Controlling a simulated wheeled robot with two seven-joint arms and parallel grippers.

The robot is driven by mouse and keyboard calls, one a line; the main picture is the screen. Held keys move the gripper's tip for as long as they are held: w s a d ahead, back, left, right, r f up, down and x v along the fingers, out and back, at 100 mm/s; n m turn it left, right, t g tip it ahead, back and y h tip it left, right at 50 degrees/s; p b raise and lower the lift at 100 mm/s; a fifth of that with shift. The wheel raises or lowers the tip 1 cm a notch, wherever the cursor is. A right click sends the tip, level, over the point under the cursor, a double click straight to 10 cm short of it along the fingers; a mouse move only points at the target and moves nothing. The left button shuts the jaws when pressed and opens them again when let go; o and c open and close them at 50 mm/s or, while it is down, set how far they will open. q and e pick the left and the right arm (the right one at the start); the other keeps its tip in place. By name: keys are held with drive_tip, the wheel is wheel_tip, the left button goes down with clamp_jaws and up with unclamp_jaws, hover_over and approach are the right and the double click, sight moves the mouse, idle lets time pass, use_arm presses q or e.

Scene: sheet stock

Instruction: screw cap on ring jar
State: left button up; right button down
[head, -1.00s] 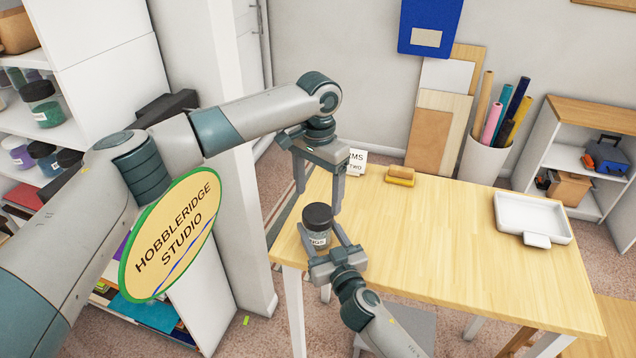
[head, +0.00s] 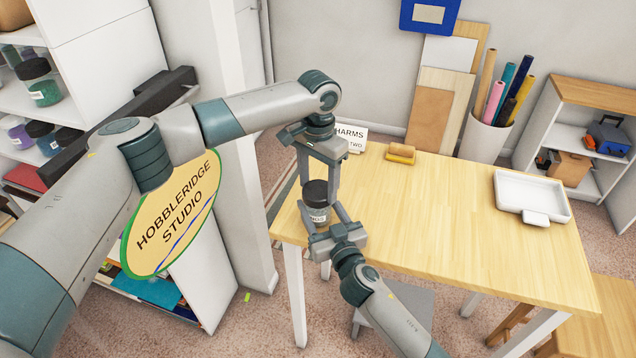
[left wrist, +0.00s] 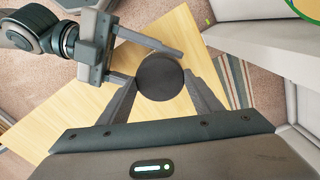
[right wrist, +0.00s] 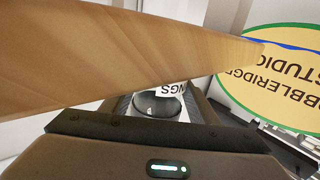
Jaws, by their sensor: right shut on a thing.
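The ring jar (head: 318,217) is a small clear jar with a white label, upright near the table's left front corner. A black cap (head: 315,190) sits at its top; whether it is threaded I cannot tell. My right gripper (head: 324,224) is shut on the jar from the front. The jar's label also shows in the right wrist view (right wrist: 171,89). My left gripper (head: 320,192) points down from above, its fingers on either side of the cap. In the left wrist view the round cap (left wrist: 160,77) lies between the fingertips, with what look like slim gaps.
The wooden table (head: 440,230) is mostly clear. It bears a white tray (head: 532,190), a tan block (head: 401,153) and a small sign card (head: 351,137). An oval studio sign (head: 172,215) and shelves stand at left. A bin of rolls (head: 485,137) stands behind.

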idle(0.3)
use_arm(q)
drive_tip(key=o, duration=1.2)
drive_tip(key=shift+r, duration=0.15)
wheel_tip(320, 180, up, 12)
drive_tip(key=shift+f, duration=0.15)
use_arm(e)
drive_tip(key=c, duration=0.6)
unclamp_jaws()
drive_tip(key=shift+s, duration=0.1)
